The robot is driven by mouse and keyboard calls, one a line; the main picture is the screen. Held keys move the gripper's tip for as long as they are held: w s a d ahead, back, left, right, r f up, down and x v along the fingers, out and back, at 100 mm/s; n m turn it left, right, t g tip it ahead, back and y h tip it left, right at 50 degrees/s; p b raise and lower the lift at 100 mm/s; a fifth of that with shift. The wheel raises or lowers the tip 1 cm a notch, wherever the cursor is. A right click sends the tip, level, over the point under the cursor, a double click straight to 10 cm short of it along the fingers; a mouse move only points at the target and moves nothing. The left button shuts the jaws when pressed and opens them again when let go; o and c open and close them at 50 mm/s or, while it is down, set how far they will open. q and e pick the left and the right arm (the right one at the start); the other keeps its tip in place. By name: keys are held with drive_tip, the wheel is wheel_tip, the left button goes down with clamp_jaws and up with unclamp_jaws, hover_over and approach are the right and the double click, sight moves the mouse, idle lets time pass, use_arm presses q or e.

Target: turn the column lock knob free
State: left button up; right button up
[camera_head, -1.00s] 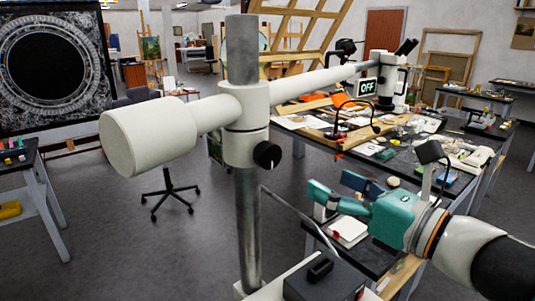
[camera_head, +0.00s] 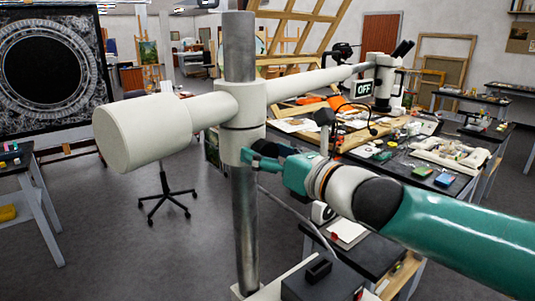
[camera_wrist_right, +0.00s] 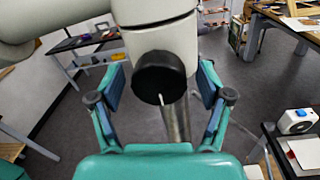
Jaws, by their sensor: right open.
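The column lock knob (camera_wrist_right: 160,77) is a black round knob with a white pointer line, on the white collar (camera_head: 233,148) that clamps the grey metal column (camera_head: 245,225). My right gripper (camera_head: 257,156) is at the collar in the head view and hides the knob there. In the right wrist view its two fingers stand apart, one on each side of the knob, with visible gaps, so it is open and not gripping. The pointer line on the knob runs downward in that view. My left gripper is out of view.
A white horizontal boom (camera_head: 160,130) crosses the column and carries a microscope (camera_head: 388,82) at its far end. An OFF sign (camera_head: 363,89) hangs near it. A cluttered worktable (camera_head: 455,185) stands to the right. Open floor lies left of the column.

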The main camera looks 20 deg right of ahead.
drive_tip(key=shift+c, duration=0.3)
drive_tip(key=c, duration=1.1)
drive_tip(key=shift+n, duration=0.4)
drive_tip(key=n+b, duration=0.1)
drive_tip(key=n, duration=0.1)
drive_tip(key=shift+n+b, duration=0.35)
drive_tip(key=shift+n, duration=0.05)
drive_tip(key=n+b, duration=0.1)
drive_tip(key=n, duration=0.3)
drive_tip(key=shift+a, duration=0.1)
drive_tip(key=n, duration=0.5)
drive_tip(key=shift+a+f+n+h+b, duration=0.1)
drive_tip(key=shift+n+h+b, duration=0.2)
drive_tip(key=shift+h+b, duration=0.1)
drive_tip(key=shift+f+n, duration=0.2)
drive_tip(key=shift+n, duration=2)
drive_tip(key=shift+a, duration=0.1)
